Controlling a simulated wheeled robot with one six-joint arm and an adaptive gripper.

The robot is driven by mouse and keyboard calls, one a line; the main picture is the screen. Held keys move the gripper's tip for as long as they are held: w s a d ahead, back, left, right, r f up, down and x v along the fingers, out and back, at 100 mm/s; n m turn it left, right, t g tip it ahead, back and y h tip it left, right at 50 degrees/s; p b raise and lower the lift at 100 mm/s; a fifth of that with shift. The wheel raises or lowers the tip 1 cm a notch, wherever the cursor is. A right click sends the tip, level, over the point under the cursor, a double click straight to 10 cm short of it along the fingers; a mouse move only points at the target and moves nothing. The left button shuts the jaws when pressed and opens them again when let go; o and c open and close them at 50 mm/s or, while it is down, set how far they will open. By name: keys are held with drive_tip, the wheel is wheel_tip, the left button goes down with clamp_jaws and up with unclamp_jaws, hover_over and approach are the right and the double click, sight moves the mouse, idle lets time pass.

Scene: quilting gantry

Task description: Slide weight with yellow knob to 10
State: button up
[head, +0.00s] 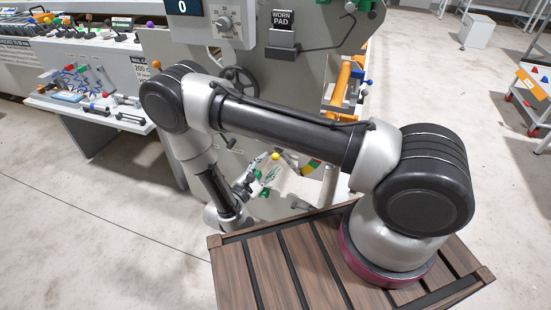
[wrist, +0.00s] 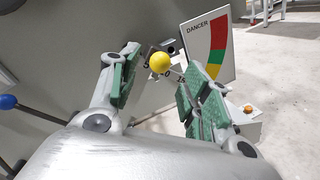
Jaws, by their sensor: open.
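The yellow knob (wrist: 159,62) shows in the wrist view between the two green-padded fingers of my gripper (wrist: 162,72), nearer their tips. I cannot tell whether a finger touches it. The gripper is open, with a clear gap between its pads. In the head view the yellow knob (head: 275,156) is small, just beyond the fingertips of my gripper (head: 259,174). A few dark scale marks show behind the knob in the wrist view, but they are partly covered and too small to read surely. The weight's body and the number it stands at cannot be made out.
A DANCER sign (wrist: 209,48) with red, yellow and green bands stands right of the knob. A blue-tipped lever (wrist: 8,102) is at the left. The grey machine panel (head: 310,70) carries a handwheel (head: 239,82). A workbench (head: 95,75) with tools stands left.

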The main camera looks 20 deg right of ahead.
sight(273, 159)
drive_tip(key=x, duration=0.5)
drive_tip(key=shift+w+d, duration=0.25)
drive_tip(key=shift+d, duration=0.05)
clamp_jaws()
